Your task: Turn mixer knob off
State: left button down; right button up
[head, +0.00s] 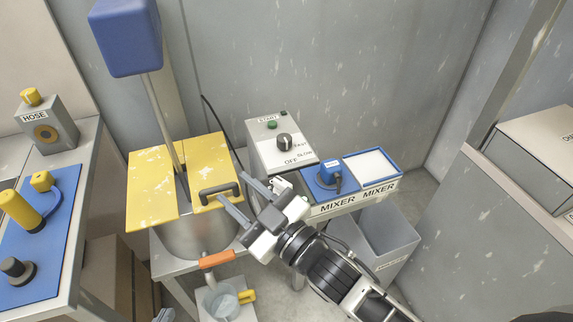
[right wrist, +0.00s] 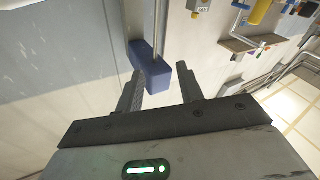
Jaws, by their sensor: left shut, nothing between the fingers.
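The mixer control box (head: 262,150) is light grey with a dark round knob (head: 285,140) on its sloped top. OFF is printed in front of the knob and a speed scale to its right. I cannot tell which mark the knob points at. A green START button (head: 271,124) sits behind it. My right gripper (head: 235,189) is open and empty, in front and left of the box, over the mixing bucket's right side, apart from the knob. Its spread fingers also show in the right wrist view (right wrist: 160,92). My left gripper (head: 164,315) barely shows at the bottom edge, shut.
The steel bucket (head: 195,240) has yellow lids (head: 150,185), a dark handle and a blue-headed mixer (head: 127,38) above. A bench (head: 85,160) with hose fittings is left; a grey bin (head: 385,240) is lower right.

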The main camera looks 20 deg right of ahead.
jog(key=a+r+n+g+y, duration=0.2)
jog(key=a+r+n+y, duration=0.45)
jog(key=r, duration=0.25)
jog(key=s+a+r+n+g+y+p, duration=0.1)
jog(key=s+a+r+n+g+y, duration=0.15)
jog(key=n+g, duration=0.5)
jog(key=s+a+r+n+g+y+p, duration=0.1)
jog(key=s+a+r+n+g+y, duration=0.15)
jog(key=n+g, duration=0.5)
jog(key=n+h+p, duration=0.3)
jog(key=n+h, duration=0.9)
jog(key=h, duration=0.9)
send_over(282, 182)
notch_tip(282, 182, down, 4)
jog(key=shift+m, duration=0.25)
notch_tip(282, 182, down, 15)
jog(key=shift+d+f+p, duration=0.1)
jog(key=shift+f+p, duration=0.05)
jog(key=shift+p, duration=0.8)
pick_arm(q)
jog(key=shift+s+a+r+g+y, duration=0.2)
jog(key=shift+s+a+r, duration=0.2)
jog(key=shift+r, duration=0.15)
jog(key=shift+s+a+r+g+y, duration=0.1)
jog(key=shift+s+a+r+g, duration=0.1)
jog(key=shift+s+a+r, duration=0.25)
